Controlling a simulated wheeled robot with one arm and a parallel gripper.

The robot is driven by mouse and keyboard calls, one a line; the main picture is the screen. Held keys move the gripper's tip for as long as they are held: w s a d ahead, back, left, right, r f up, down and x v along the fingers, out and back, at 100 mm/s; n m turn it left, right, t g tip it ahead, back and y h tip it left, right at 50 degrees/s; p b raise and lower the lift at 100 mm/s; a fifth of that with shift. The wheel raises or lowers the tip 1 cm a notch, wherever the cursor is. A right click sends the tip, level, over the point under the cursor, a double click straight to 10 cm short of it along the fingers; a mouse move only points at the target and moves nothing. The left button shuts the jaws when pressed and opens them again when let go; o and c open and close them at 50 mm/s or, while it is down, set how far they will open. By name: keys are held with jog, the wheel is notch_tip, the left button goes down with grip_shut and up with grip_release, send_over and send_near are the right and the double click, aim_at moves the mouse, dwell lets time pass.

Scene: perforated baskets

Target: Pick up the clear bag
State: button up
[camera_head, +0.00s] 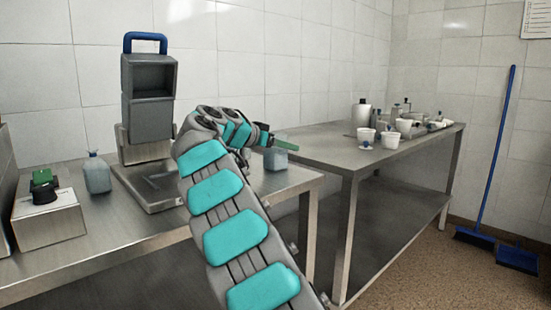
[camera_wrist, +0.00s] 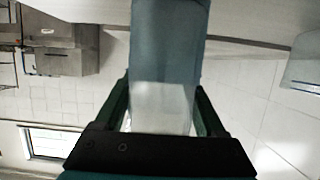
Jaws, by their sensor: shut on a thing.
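The clear bag (camera_head: 276,161) is a translucent blue-grey piece below and beside my gripper (camera_head: 272,142), near the right end of the steel table in the head view. In the wrist view the bag (camera_wrist: 168,50) fills the space between the two dark green fingers of my gripper (camera_wrist: 161,100). The gripper is shut on it. A paler patch shows on the bag near the palm. The bag's far end runs out of the top of the wrist view. Whether its bottom touches the table is unclear.
The left steel table (camera_head: 130,236) holds a grey device with a blue handle (camera_head: 148,95), a clear bottle (camera_head: 97,174) and a boxy machine (camera_head: 48,215). A second table (camera_head: 330,150) at right carries several white containers.

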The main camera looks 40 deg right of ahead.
jog(key=c, duration=0.5)
jog(key=shift+r, duration=0.15)
jog(key=shift+r, duration=1.65)
jog(key=shift+s+a+r+b, duration=0.1)
jog(key=shift+s+a+b, duration=0.5)
jog(key=shift+s+a, duration=0.5)
jog(key=s+a, duration=0.2)
jog(key=s, duration=0.1)
jog(key=s+a+b, duration=0.1)
jog(key=s+a, duration=0.2)
jog(key=s+a+r+b, duration=0.1)
jog(key=s+a, duration=0.2)
jog(key=shift+s+a+r, duration=0.1)
jog(key=shift+s+a, duration=0.15)
jog(key=shift+s, duration=0.1)
